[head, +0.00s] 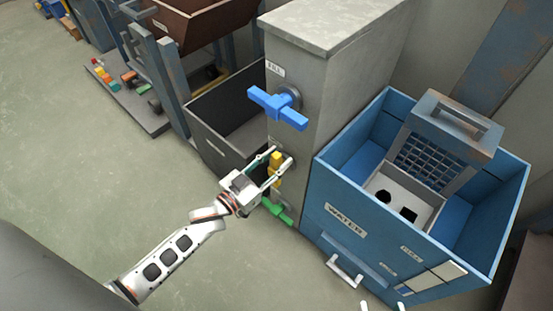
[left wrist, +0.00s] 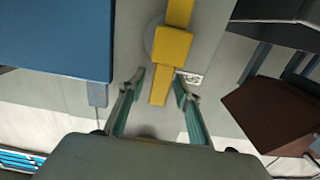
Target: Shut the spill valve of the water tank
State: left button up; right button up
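The yellow valve handle (head: 276,160) stands upright on the front of the grey cabinet (head: 335,95), below the blue handle marked FILL. In the left wrist view the yellow handle (left wrist: 170,50) has a label beside it (left wrist: 190,78), partly hidden, seemingly starting "SP". My left gripper (head: 271,164) is open. In the left wrist view its fingertips (left wrist: 160,86) stand on either side of the handle's near end; I cannot tell whether they touch it. The blue tank marked WATER (head: 330,190) is right of the cabinet. Two tips of my right gripper (head: 383,306) show, apart, at the bottom edge.
The blue FILL handle (head: 277,107) sticks out above my left gripper. A green handle (head: 276,211) is just below it. A dark open bin (head: 215,135) stands left of the cabinet. The tank has a pale front handle (head: 345,272). The floor at left is clear.

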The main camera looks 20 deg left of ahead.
pick_arm(q)
grip_shut()
